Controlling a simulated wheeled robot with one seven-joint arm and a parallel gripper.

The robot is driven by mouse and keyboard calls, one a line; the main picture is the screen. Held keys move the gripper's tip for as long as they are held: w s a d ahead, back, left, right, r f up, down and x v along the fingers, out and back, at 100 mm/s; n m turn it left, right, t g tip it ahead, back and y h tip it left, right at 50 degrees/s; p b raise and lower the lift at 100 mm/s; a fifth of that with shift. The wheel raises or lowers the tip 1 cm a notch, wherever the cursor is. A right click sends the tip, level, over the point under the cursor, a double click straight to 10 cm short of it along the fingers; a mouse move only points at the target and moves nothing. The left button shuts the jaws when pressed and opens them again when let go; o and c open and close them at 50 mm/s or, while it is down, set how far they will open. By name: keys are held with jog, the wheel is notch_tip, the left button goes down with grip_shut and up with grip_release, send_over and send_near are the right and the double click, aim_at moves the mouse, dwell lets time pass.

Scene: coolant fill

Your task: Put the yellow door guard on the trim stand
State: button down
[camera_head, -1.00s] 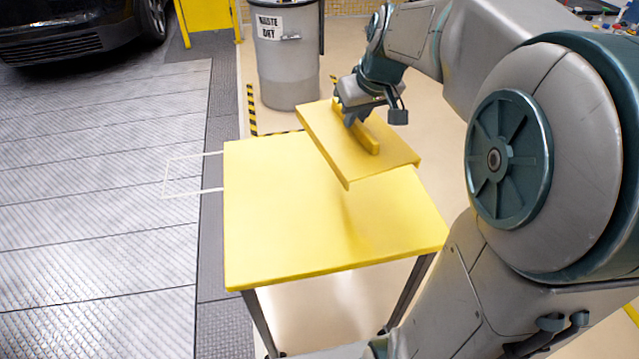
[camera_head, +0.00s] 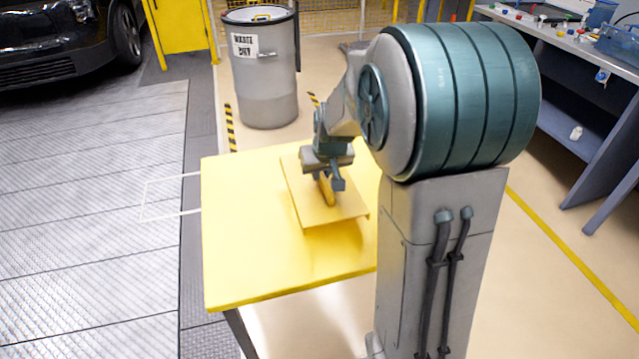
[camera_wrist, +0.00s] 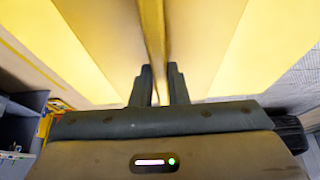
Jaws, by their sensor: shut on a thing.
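The yellow door guard (camera_head: 339,211) is a flat panel with a raised handle bar along its middle. My gripper (camera_head: 327,186) is shut on that handle, and the bar passes between the two fingers in the wrist view (camera_wrist: 158,88). The trim stand (camera_head: 245,255) is a table with a plain yellow top and dark legs. The guard is over the middle and back of the stand's top, roughly flat. A shadow lies by its near edge; I cannot tell whether it touches the top. My arm hides the stand's right side.
A grey waste bin (camera_head: 266,75) stands behind the stand. A workbench (camera_head: 560,40) with small parts is at the back right. A dark car (camera_head: 60,45) is at the far left. The stand's left and front top is bare.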

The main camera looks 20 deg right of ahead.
aim_at(320, 185)
jog(key=shift+w+a+f, duration=0.15)
jog(key=shift+a+f, duration=0.05)
jog(key=shift+f, duration=1.9)
jog(key=shift+f+b, duration=0.2)
jog(key=shift+b, duration=0.2)
jog(key=c, duration=1.4)
grip_release()
jog(key=shift+r, duration=0.1)
